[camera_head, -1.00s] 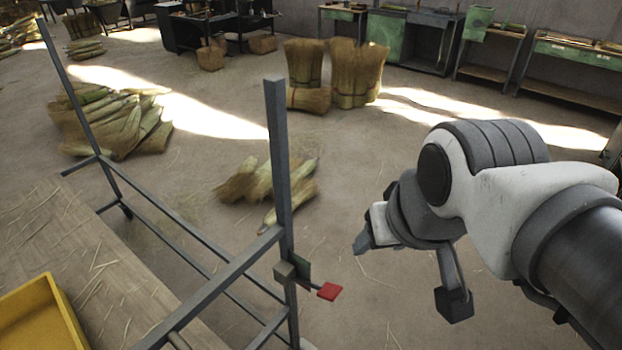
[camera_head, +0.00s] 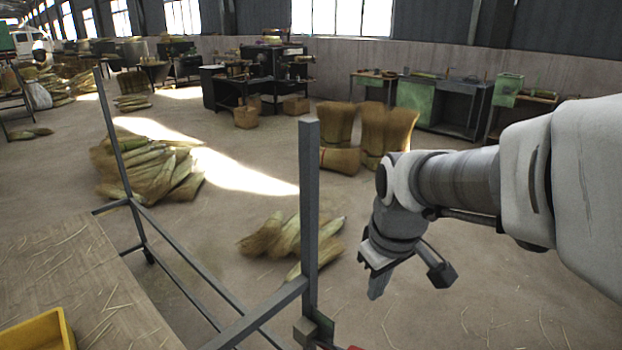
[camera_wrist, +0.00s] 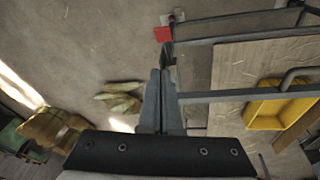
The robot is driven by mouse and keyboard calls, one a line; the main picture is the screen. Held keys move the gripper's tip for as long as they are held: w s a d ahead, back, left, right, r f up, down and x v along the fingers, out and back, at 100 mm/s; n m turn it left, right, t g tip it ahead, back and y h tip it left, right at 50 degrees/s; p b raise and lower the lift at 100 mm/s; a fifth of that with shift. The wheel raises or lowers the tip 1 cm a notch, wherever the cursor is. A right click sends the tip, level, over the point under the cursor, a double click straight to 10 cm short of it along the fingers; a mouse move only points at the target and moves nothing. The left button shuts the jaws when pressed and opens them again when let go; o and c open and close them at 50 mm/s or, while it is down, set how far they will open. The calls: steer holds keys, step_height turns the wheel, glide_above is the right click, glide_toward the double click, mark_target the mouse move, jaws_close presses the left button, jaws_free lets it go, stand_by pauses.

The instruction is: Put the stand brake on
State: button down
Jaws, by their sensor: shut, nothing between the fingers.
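The grey metal stand (camera_head: 310,200) has an upright post and rails left of my gripper in the head view. Its brake, a small red pedal on the post, barely shows at the bottom edge of the head view (camera_head: 355,348). In the wrist view the red pedal (camera_wrist: 162,34) shows beyond my fingertips, beside the stand frame (camera_wrist: 245,96). My gripper (camera_head: 378,285) is shut and empty, pointing down, to the right of the post. In the wrist view its fingers (camera_wrist: 161,75) are together, apart from the pedal.
A wooden table top (camera_head: 75,285) with a yellow bin (camera_head: 38,332) is at the lower left. Broom straw bundles (camera_head: 290,240) lie on the floor behind the post, and more stand farther back (camera_head: 385,130). The floor right of the stand is clear.

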steer(key=w+f+n+g+b, duration=0.1)
steer(key=w+f, duration=0.2)
steer(key=f, duration=0.2)
steer(key=w+a+f+n+b, duration=0.1)
steer(key=w+f+n+b, duration=0.1)
steer(key=f, duration=0.3)
steer(key=shift+w+a+f+g+y, duration=0.2)
steer(key=shift+w+f+g+y, duration=0.2)
steer(key=shift+w, duration=0.25)
steer(key=f, duration=0.3)
steer(key=f+b, duration=0.1)
steer(key=f, duration=0.6)
steer(key=shift+w+a+f+b, duration=0.1)
steer(key=shift+w+a+b, duration=0.2)
steer(key=shift+a, duration=0.05)
steer(key=shift+s+d+f, duration=0.2)
steer(key=shift+f, duration=0.35)
steer(key=shift+s+d+f, duration=0.15)
steer(key=shift+f, duration=0.4)
steer(key=shift+s+d+f, duration=0.2)
steer(key=shift+d+f, duration=0.05)
steer(key=shift+f, duration=0.35)
